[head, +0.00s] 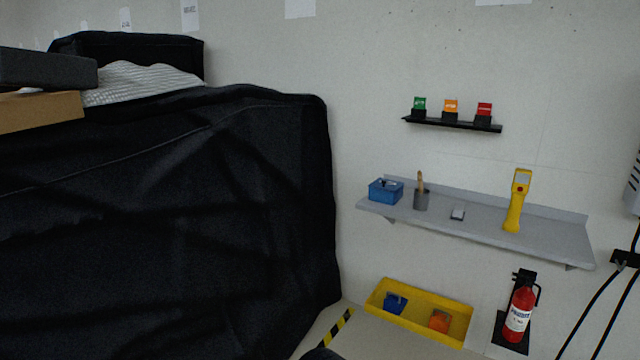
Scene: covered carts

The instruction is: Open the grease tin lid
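A blue box-shaped tin (385,192) with a dark knob or handle on top stands at the left end of the grey wall shelf (480,222). It looks like the grease tin, and its lid appears shut, though it is small in view. Neither of my grippers shows in the head view.
Below is a yellow tray (461,306) holding blue and orange items. A red extinguisher (519,315) hangs right. A black-covered cart (170,200) fills the left.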

